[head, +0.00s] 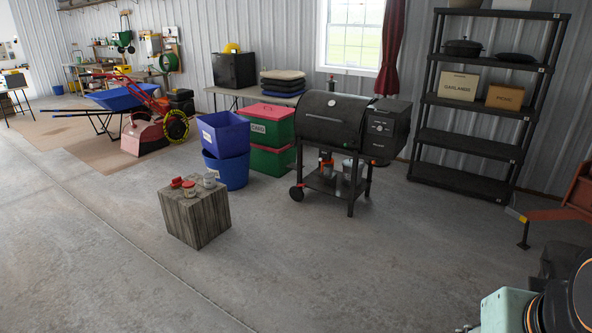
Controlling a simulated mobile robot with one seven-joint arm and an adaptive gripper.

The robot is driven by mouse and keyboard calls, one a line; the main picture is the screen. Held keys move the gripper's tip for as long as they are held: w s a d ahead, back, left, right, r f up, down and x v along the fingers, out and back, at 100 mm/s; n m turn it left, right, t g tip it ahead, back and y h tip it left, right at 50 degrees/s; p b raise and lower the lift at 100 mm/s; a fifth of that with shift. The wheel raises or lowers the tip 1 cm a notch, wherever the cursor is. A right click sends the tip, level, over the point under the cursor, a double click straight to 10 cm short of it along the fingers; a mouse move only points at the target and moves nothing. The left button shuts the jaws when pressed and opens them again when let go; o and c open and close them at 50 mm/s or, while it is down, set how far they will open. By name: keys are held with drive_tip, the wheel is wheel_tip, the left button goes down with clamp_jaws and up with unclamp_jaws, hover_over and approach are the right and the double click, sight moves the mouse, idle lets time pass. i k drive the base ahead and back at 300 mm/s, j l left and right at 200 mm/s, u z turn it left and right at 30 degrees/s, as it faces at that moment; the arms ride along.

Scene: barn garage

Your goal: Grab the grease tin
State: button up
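A grey wooden block (195,215) stands on the concrete floor left of centre, with several small objects on its top. One is a small grey can-like object (209,181) at the right of the top. Beside it is a red-topped, pale-sided small tin or jar (189,188), and a small red object (177,182) lies to the left. They are too small to read, so I cannot tell which is the grease tin. Part of my arm shows at the bottom right corner, far from the block. My gripper is not in view.
Blue bins (224,150) and red-lidded green boxes (266,125) stand behind the block. A black grill (330,120) is to the right, with a black shelf (470,145) beyond. A blue wheelbarrow (125,97) and red tiller (150,130) are at back left. The front floor is clear.

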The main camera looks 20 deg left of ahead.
sight(209, 180)
drive_tip(key=u, duration=1.4)
drive_tip(key=i, duration=5.2)
drive_tip(key=i+z, duration=0.1)
drive_tip(key=i, duration=0.2)
